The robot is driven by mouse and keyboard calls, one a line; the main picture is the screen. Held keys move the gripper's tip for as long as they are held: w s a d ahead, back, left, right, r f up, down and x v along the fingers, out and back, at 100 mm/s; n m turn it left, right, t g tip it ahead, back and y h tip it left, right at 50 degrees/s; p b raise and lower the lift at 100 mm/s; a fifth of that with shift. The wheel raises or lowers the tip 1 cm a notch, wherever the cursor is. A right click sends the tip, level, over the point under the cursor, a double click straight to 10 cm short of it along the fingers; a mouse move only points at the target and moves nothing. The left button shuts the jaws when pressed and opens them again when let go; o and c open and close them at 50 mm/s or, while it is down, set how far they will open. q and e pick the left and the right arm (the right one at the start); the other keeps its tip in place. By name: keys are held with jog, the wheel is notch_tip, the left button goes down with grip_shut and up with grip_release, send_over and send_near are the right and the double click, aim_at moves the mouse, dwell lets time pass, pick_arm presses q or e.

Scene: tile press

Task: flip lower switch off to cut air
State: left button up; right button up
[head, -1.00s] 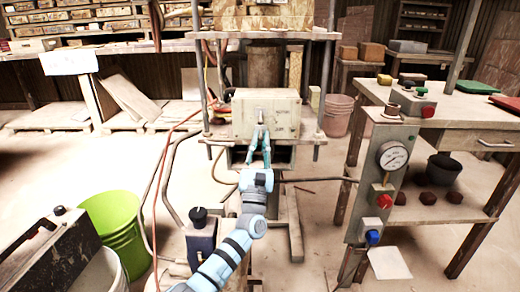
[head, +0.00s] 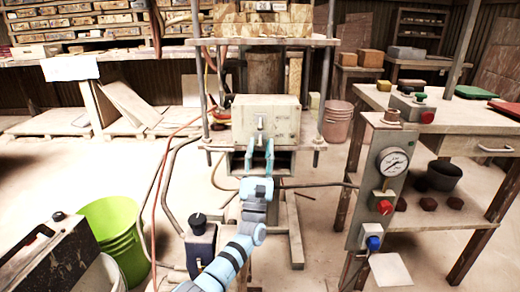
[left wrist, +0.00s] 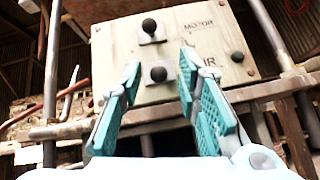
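The pale switch box (head: 285,124) hangs on the press frame. In the left wrist view, the box (left wrist: 112,58) bears an upper switch (left wrist: 149,27) beside the word MOTOR and a lower switch (left wrist: 158,73) beside a label partly hidden by a finger. Both have dark ball knobs on metal plates; I cannot tell their on or off positions. My left gripper (head: 260,155) is open and empty just in front of the box's lower part. In the left wrist view its teal fingers (left wrist: 160,98) stand either side of the lower switch, apparently not touching it. My right gripper is not in view.
A shelf bar (left wrist: 75,129) of the press runs below the box. At the right stand a gauge panel (head: 363,215) with red and blue knobs and a workbench (head: 455,123). A green bucket (head: 112,232) and a black-knobbed post (head: 200,240) stand at the left.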

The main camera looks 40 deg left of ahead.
pick_arm(q)
jog(key=v, duration=1.2)
